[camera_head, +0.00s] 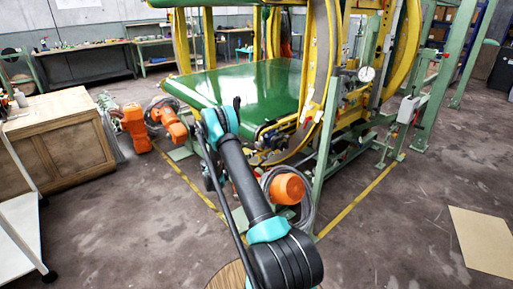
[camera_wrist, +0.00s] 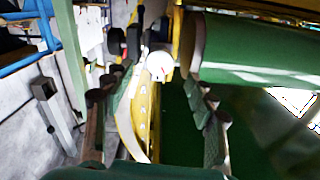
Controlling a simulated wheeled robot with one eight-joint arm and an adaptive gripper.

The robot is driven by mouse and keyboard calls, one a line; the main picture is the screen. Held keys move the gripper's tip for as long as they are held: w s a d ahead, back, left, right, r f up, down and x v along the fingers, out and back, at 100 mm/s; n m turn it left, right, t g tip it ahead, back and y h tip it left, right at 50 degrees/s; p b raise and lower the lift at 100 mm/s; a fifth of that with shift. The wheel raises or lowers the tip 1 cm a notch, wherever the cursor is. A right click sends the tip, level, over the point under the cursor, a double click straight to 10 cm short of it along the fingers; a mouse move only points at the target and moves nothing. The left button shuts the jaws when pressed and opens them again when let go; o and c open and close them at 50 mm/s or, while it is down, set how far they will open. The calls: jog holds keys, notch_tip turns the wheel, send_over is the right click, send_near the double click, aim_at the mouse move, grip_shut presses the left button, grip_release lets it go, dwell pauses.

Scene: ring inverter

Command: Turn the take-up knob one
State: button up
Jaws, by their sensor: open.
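My gripper (camera_wrist: 164,84) is open in the wrist view, with one dark jointed finger on each side and nothing visibly held between them. A small white round part (camera_wrist: 159,66) shows between and beyond the fingers, in front of the yellow frame. It looks like a dial. Dark rounded parts (camera_wrist: 133,42) sit just left of it. I cannot tell which part is the take-up knob. In the head view my arm reaches toward the green and yellow ring machine (camera_head: 318,80), and my gripper cannot be made out there. No contact with the machine is visible.
The machine's green belt bed (camera_head: 250,82) lies beyond my arm. A white gauge (camera_head: 366,74) is on its right side. Orange motors (camera_head: 286,188) and green posts (camera_head: 325,150) stand close to the arm. A wooden cabinet (camera_head: 60,145) is at left.

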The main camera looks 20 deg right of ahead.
aim_at(256, 146)
jog(key=shift+x, duration=3.2)
jog(key=c, duration=1.2)
